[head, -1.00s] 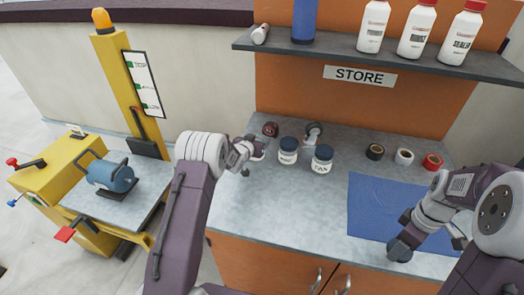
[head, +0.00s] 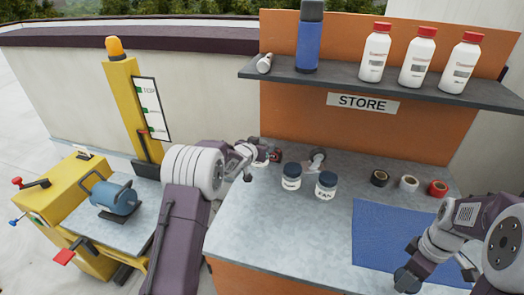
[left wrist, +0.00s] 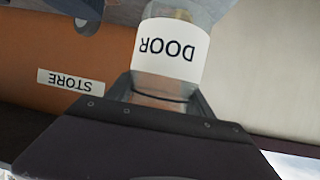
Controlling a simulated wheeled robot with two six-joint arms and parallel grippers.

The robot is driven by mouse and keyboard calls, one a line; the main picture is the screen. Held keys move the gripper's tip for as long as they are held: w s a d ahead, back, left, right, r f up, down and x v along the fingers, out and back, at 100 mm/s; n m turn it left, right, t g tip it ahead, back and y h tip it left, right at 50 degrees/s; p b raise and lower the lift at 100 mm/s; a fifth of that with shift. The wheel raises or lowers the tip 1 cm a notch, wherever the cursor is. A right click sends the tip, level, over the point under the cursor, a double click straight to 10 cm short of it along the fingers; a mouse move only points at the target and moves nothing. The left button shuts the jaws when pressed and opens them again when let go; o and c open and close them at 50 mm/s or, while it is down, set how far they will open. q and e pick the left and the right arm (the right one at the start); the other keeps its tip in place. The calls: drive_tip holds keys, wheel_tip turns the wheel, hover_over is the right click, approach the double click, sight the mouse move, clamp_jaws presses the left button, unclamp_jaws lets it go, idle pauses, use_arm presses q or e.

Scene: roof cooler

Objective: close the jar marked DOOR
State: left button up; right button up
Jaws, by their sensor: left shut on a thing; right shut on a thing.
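The jar marked DOOR (left wrist: 172,52) is in the left wrist view, its label upside down in the picture. It has a white label band and clear glass, and no lid shows on the part in view. My left gripper (head: 259,158) is shut on this jar, at the left of the counter's back in the head view, where the jar is mostly hidden. My right gripper (head: 408,276) is low at the right, by the blue mat's front edge. It is shut on a dark grey-blue thing, perhaps a lid, too unclear to name.
Two dark-lidded jars, one (head: 291,177) and the FAN jar (head: 326,187), stand mid-counter. A grey-white fixture (head: 317,159) is behind them. Tape rolls (head: 408,184) sit right, behind the blue mat (head: 385,232). A shelf (head: 390,83) with bottles overhangs the back.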

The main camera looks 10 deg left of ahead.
use_arm(q)
drive_tip(key=o, duration=0.9)
clamp_jaws()
use_arm(e)
drive_tip(key=shift+n, duration=0.8)
drive_tip(key=a, duration=0.1)
drive_tip(key=a+f, duration=0.1)
drive_tip(key=a, duration=0.3)
drive_tip(key=shift+w+f, duration=0.15)
drive_tip(key=shift+f, duration=0.15)
drive_tip(key=a+m, duration=0.1)
drive_tip(key=a+f+m, duration=0.1)
drive_tip(key=a, duration=0.1)
drive_tip(key=a+f+m, duration=0.1)
drive_tip(key=shift+a, duration=0.25)
drive_tip(key=shift+a+f+m, duration=0.3)
drive_tip(key=shift+m, duration=0.6)
drive_tip(key=shift+w+a+f+m, duration=0.1)
drive_tip(key=shift+w+f+m, duration=0.05)
drive_tip(key=shift+m, duration=1.05)
drive_tip(key=m, duration=0.4)
drive_tip(key=shift+w+m, duration=0.3)
drive_tip(key=shift+w, duration=0.1)
